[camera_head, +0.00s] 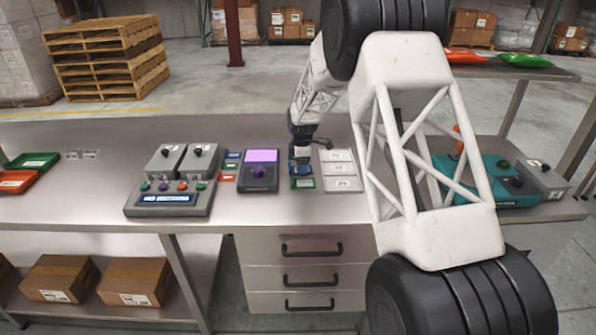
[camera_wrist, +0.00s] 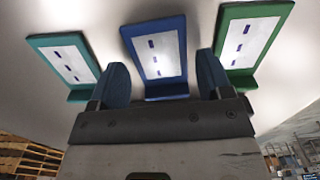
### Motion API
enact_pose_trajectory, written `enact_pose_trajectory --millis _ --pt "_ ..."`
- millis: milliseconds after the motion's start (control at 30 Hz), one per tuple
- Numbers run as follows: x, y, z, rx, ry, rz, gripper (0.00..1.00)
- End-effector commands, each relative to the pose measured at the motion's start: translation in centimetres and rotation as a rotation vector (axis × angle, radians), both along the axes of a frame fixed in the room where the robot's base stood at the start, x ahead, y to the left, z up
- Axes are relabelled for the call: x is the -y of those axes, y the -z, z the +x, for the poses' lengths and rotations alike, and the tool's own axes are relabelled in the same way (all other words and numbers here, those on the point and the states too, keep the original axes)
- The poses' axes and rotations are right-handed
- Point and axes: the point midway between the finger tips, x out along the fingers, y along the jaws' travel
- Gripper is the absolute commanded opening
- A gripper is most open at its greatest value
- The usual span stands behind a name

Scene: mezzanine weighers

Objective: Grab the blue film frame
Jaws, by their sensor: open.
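In the wrist view a blue film frame (camera_wrist: 156,52) with a white centre and small dark marks lies ahead of my gripper (camera_wrist: 161,78). My gripper is open, and its two dark blue fingers show on either side of the blue frame's near end. Nothing is held between them. A teal frame (camera_wrist: 64,62) lies to the left and a green frame (camera_wrist: 252,42) to the right. In the head view my gripper (camera_head: 302,152) is low over the bench beside small coloured pieces.
A dark device with a purple screen (camera_head: 259,172) stands left of my gripper. A pale panel (camera_head: 340,171) lies close on its right. A grey control box (camera_head: 170,198) is further left, with red and green trays (camera_head: 37,160) at the far left.

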Motion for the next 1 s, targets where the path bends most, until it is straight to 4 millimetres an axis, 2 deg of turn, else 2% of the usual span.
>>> enact_pose_trajectory --millis 133,667,900,1000 --pt "0.01 0.69 0.01 0.0 0.0 0.0 0.72" --pt "0.01 0.7 0.0 0.0 0.0 0.0 0.72" --pt "0.01 0.7 0.0 0.0 0.0 0.0 0.36" --pt "0.01 0.69 0.0 0.0 0.0 0.0 0.36"
